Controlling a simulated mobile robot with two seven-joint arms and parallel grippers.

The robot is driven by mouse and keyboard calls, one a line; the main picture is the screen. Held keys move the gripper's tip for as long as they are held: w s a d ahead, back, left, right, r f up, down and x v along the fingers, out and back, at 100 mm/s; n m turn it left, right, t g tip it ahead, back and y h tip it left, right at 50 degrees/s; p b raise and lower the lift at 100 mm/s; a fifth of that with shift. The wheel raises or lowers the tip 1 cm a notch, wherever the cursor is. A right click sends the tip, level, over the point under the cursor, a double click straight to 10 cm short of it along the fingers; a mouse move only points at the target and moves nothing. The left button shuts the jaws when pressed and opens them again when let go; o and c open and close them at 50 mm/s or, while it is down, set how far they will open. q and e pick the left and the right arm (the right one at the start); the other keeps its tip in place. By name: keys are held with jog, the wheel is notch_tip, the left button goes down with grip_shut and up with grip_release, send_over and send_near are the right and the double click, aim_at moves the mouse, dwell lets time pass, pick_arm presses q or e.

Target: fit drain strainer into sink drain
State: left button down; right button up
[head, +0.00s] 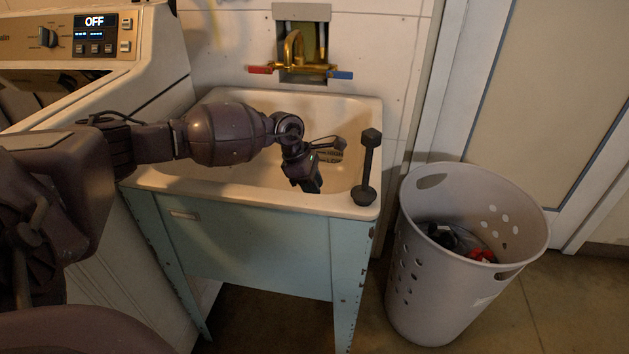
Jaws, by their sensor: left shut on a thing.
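The sink basin (255,185) is cream-coloured and stands on a pale blue cabinet. My left arm comes in from the left over the basin. My left gripper (330,148) is over the right part of the basin, shut on a small metallic thing (331,156), which looks like the drain strainer. The fingers cover part of it, so its full shape does not show. The drain opening is not visible; my arm and gripper hide much of the basin floor. My right gripper is not in view.
A brass faucet (293,52) with red and blue handles is behind the basin. A washer (152,50) stands left; a grey laundry basket (425,285) stands right.

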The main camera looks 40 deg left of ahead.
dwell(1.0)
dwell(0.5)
pick_arm(q)
jog(key=shift+f, duration=0.75)
jog(key=shift+f+b, duration=0.5)
jog(key=shift+f, duration=0.25)
jog(key=c, duration=0.8)
grip_release()
